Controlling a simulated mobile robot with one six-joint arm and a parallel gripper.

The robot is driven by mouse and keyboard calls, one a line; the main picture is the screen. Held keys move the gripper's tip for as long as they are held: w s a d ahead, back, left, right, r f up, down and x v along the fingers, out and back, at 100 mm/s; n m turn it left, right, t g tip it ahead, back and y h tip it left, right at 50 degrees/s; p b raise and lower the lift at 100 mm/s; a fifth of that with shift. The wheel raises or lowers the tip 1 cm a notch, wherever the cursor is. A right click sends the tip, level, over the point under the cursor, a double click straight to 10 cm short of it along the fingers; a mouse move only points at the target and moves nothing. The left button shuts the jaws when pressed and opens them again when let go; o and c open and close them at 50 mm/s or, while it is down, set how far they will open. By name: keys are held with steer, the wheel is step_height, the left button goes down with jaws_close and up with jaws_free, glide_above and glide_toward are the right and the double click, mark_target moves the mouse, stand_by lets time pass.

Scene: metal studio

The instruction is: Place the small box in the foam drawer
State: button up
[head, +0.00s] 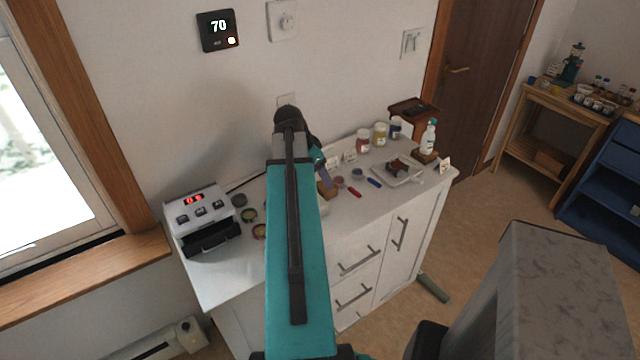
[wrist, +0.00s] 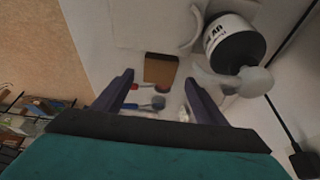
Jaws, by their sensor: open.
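A small brown box (wrist: 160,68) lies on the white surface in the wrist view, just beyond and between my fingertips. A brown block, probably the same box, shows in the head view (head: 327,191) beside my gripper. My gripper (wrist: 159,78) is open with nothing between its fingers; in the head view its end (head: 326,177) is over the cabinet top, partly hidden by my teal arm. The cabinet's drawer fronts (head: 356,262) look shut in the head view. I cannot tell which drawer holds foam, and no foam is clearly visible.
A white device (head: 198,208) with a red display and dark open front stands at the left of the white cabinet top (head: 225,285). Jars (head: 380,133), a tray (head: 400,173), a spray bottle (head: 428,137) and red and blue tools (head: 374,183) occupy the right.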

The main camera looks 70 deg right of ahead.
steer(key=shift+b+v, duration=0.45)
steer(key=shift+v, duration=2.35)
steer(key=shift+s, duration=0.15)
